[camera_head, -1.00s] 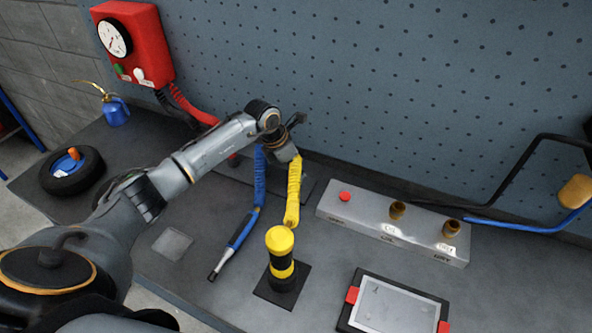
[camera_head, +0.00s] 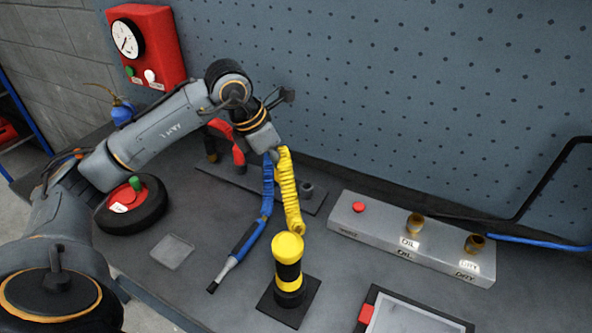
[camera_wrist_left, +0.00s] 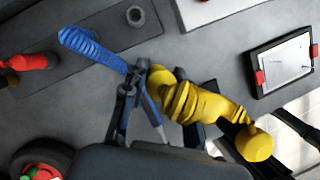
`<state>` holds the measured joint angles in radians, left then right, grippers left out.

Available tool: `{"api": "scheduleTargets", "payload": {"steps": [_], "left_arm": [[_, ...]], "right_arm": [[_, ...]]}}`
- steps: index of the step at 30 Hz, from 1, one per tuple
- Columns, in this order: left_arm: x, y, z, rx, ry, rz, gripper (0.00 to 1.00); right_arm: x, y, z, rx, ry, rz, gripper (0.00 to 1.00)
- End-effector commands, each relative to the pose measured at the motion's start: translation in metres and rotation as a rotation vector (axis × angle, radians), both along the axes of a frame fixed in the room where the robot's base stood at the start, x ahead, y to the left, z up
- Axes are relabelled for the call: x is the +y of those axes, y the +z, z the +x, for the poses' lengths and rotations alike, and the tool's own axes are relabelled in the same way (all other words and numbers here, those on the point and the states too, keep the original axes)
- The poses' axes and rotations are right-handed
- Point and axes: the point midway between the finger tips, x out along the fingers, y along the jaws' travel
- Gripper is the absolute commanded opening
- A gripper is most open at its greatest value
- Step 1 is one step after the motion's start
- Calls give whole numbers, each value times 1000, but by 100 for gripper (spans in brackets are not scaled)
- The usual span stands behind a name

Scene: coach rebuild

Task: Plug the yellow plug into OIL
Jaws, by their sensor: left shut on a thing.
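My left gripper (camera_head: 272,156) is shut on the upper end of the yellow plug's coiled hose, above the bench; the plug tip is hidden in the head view. The yellow coil (camera_head: 289,190) hangs down to a yellow and black cylinder (camera_head: 288,265) on a dark pad. In the left wrist view the yellow plug (camera_wrist_left: 162,80) sits at the fingers. The brass OIL socket (camera_head: 414,224) stands on a grey box (camera_head: 380,235), right of and apart from the gripper. My right gripper is not in view.
A second brass socket (camera_head: 475,243) and a red button (camera_head: 358,207) are on the box. A blue coil (camera_head: 267,190) runs close to the yellow one. A dark rack (camera_head: 240,178) lies behind the gripper.

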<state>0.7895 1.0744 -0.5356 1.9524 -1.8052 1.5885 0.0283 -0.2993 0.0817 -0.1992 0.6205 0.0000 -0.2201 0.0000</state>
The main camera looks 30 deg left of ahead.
Motion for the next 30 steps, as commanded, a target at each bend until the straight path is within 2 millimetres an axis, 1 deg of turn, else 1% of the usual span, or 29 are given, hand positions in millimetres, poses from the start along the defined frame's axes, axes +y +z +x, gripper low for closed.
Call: {"api": "scheduleTargets", "payload": {"steps": [1, 3, 6, 9, 30], "left_arm": [[1, 0, -8, -3, 0, 4, 0], [1, 5, -17, -2, 0, 1, 0], [1, 11, -25, -1, 1, 0, 0], [1, 17, -29, -1, 0, 0, 0], [1, 60, -29, -2, 0, -1, 0]], "right_arm": [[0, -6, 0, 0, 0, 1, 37], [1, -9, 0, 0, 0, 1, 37], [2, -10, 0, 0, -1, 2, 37], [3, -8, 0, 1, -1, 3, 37], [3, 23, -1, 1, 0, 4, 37]]}}
